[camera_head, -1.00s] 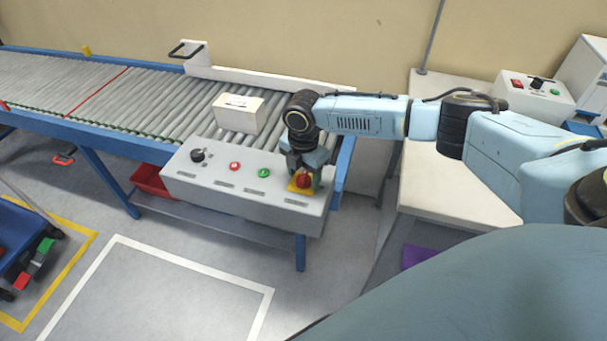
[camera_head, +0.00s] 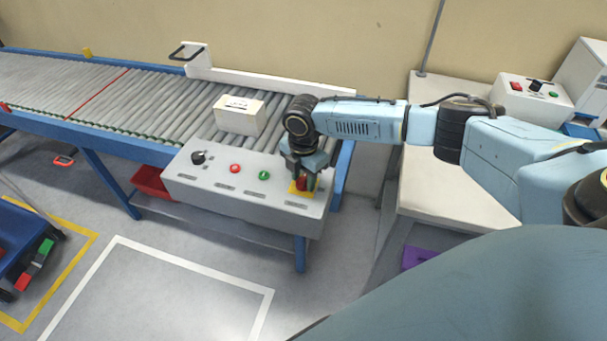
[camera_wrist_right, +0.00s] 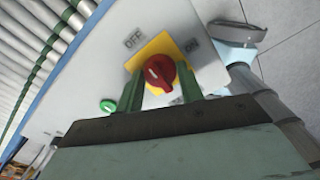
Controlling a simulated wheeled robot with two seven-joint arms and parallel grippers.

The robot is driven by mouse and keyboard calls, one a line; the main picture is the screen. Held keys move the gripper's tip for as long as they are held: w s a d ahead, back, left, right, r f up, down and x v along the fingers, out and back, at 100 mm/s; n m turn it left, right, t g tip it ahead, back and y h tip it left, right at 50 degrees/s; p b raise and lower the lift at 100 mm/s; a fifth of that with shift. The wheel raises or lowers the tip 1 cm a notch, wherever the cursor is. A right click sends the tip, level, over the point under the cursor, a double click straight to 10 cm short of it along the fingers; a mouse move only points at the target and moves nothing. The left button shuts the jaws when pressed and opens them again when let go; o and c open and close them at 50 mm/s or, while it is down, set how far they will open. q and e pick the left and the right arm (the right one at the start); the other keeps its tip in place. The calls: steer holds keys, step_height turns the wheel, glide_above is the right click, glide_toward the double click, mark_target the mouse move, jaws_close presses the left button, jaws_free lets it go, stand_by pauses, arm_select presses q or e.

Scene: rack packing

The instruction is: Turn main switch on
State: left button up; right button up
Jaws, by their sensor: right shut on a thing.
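The main switch (camera_wrist_right: 160,72) is a red rotary knob on a yellow plate (camera_wrist_right: 142,55), with OFF and ON labels beside it. In the head view the knob (camera_head: 302,184) sits at the right end of the grey control panel (camera_head: 240,195). My right gripper (camera_head: 305,176) reaches down to it from above, and its green fingers (camera_wrist_right: 160,90) are shut on the knob, one on each side. The white mark on the knob appears slanted in the wrist view. My left gripper is not in view.
The panel also has a black knob (camera_head: 198,157), a red button (camera_head: 235,168) and a green button (camera_head: 264,175). A white box (camera_head: 238,118) lies on the roller conveyor (camera_head: 150,100) behind. A white table (camera_head: 450,190) stands at right.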

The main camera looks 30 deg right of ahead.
steer(key=m+p, duration=0.4)
steer(key=p, duration=0.1)
steer(key=shift+r+m, duration=0.2)
steer(key=shift+m, duration=0.2)
steer(key=m+p, duration=0.3)
steer(key=shift+m, duration=0.3)
steer(key=m+p, duration=0.3)
steer(key=m, duration=0.1)
steer(key=shift+f+m, duration=0.1)
steer(key=shift+m, duration=0.2)
steer(key=shift+m+p, duration=1.15)
steer(key=shift+m, duration=1.05)
steer(key=shift+f, duration=0.1)
steer(key=o, duration=1)
